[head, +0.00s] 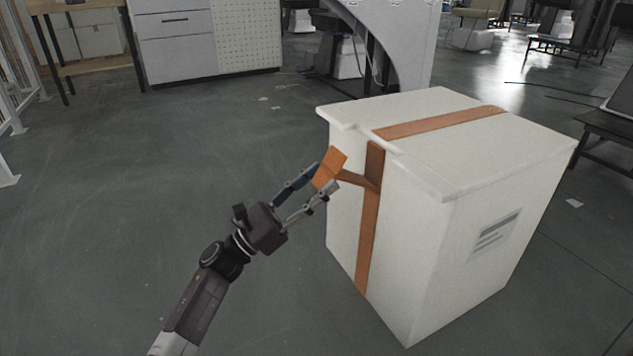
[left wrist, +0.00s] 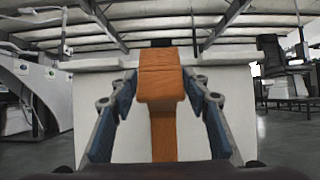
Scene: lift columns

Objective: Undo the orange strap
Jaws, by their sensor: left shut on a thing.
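A white lidded box (head: 470,225) stands on the floor at the right of the head view. An orange strap (head: 370,225) runs across its lid and down its left-facing side. A loose orange end of the strap (head: 329,168) sticks out from the box near the lid's edge. My left gripper (head: 327,178) is shut on this end, beside the box. In the left wrist view the strap end (left wrist: 161,78) lies between the two fingers, with the strap hanging behind it against the box (left wrist: 140,140). My right gripper is not in view.
A grey drawer cabinet (head: 175,45) and a wooden table (head: 75,65) stand at the back left. A dark bench (head: 605,135) is close to the box's right side. The floor left of the box is clear.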

